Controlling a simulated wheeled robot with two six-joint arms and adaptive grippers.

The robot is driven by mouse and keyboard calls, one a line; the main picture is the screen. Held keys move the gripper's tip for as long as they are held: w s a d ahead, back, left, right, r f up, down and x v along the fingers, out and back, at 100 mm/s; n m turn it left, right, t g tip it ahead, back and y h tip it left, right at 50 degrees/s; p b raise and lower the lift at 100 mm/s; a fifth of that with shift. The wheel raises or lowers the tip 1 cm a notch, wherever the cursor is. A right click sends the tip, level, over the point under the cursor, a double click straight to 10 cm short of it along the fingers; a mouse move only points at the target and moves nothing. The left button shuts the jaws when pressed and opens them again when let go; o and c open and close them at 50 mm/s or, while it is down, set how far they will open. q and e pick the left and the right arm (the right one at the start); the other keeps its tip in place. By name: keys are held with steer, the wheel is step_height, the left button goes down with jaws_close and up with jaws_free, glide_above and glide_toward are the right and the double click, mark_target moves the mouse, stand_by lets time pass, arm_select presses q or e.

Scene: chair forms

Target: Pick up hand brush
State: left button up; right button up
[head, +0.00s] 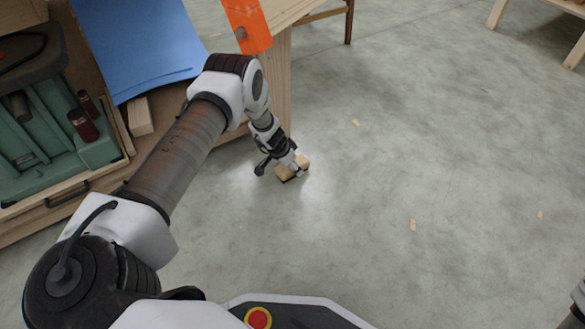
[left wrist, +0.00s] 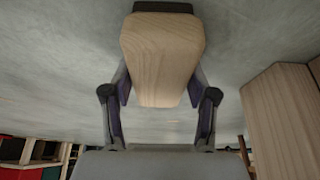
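The hand brush (head: 298,167) has a light wooden body and a dark strip along its lower edge. It is at the floor beside the wooden bench; I cannot tell whether it touches the floor. My left gripper (head: 289,165) reaches down onto it. In the left wrist view the brush's wooden body (left wrist: 162,55) fills the space between the two fingers (left wrist: 160,88), whose pads press against both its sides. A dark edge shows at its far end. Part of the brush is hidden by the gripper in the head view. My right gripper is not in view.
A wooden bench leg (head: 277,90) stands close beside my left arm, with an orange piece (head: 248,22) above it. Blue sheets (head: 140,45) and an open drawer with a green insert (head: 40,135) are at the left. Floor to the right is open, with small wood chips.

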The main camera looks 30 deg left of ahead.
arm_select(q)
steer(key=c, duration=0.4)
